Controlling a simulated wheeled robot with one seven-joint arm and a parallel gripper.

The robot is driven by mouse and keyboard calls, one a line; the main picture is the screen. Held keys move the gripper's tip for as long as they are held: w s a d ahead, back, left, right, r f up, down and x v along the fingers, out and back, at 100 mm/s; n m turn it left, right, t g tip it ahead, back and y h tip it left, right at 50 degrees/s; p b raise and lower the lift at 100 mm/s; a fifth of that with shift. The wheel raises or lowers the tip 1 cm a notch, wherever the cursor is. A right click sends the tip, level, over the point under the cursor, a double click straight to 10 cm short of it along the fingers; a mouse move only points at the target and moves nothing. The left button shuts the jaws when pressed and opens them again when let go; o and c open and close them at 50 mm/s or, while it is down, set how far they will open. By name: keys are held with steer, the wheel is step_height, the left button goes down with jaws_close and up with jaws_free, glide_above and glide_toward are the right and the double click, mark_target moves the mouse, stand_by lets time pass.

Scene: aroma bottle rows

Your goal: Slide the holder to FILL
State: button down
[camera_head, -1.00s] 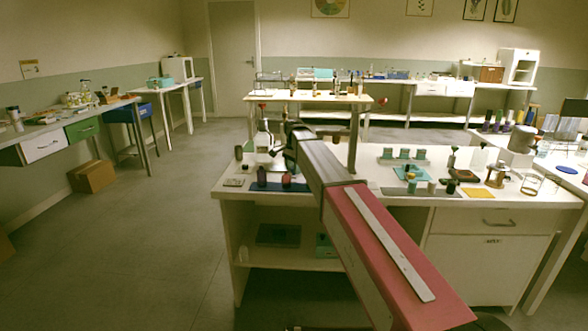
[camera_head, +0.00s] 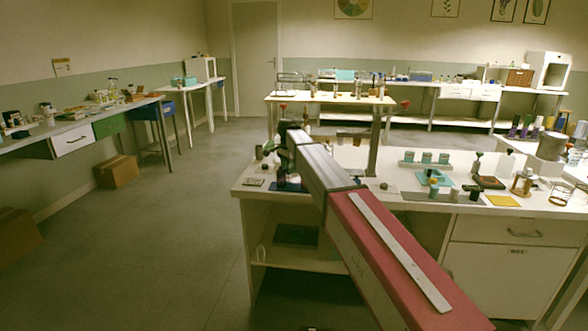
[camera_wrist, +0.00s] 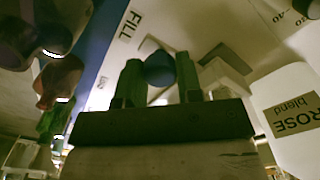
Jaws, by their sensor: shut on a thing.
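My gripper (camera_wrist: 159,85) is shut on a round blue knob (camera_wrist: 159,68), with one finger on either side of it. The knob appears to belong to the holder, but the holder's body is mostly hidden. The word FILL is printed on a pale surface (camera_wrist: 112,55) up and to the left of the knob. In the head view my arm covers the gripper and most of what it holds, at the left end of the bench (camera_head: 390,203).
Dark and reddish glossy bottles (camera_wrist: 62,80) are close at the left. Other jars stand along the bench's right.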

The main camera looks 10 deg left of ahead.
steer(key=shift+a, duration=0.2)
steer(key=c, duration=0.8)
jaws_free()
steer(key=shift+a, duration=0.1)
steer(key=shift+r, duration=0.1)
step_height(320, 180, up, 11)
steer(key=shift+f, duration=0.2)
